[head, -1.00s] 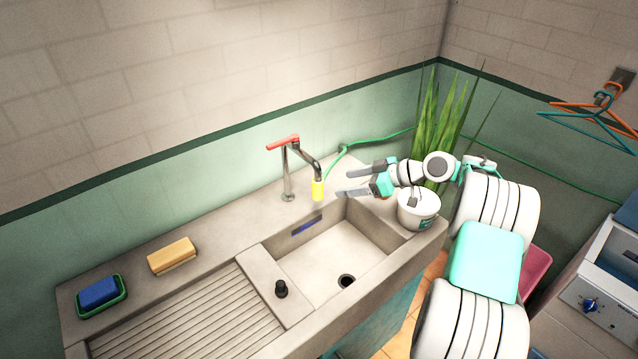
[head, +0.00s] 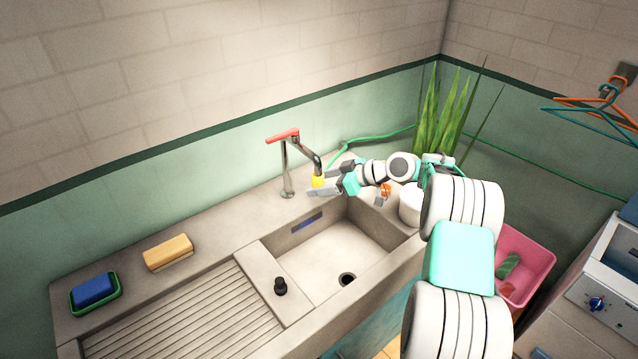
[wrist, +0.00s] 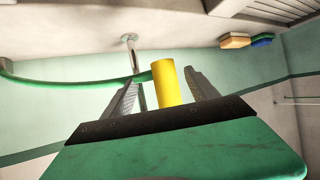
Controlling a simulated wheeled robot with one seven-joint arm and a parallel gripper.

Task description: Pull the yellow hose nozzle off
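The yellow hose nozzle (head: 318,181) is at the end of the tap's spout (head: 308,152), above the sink's back edge. My gripper (head: 322,190) has come in from the right at the nozzle and partly hides its lower part. In the wrist view the yellow nozzle (wrist: 168,83) stands between the two grey fingers of my gripper (wrist: 161,92). A gap shows between the left finger and the nozzle; the right finger is close beside it, and contact there is unclear. The green hose (wrist: 75,85) runs behind the left finger towards the nozzle.
The sink basin (head: 322,262) lies below my gripper. A white pot (head: 410,205) is close to my arm, with a plant (head: 440,120) behind. A soap bar (head: 168,252) and a blue sponge (head: 95,290) sit far left. A pink bin (head: 535,262) is at right.

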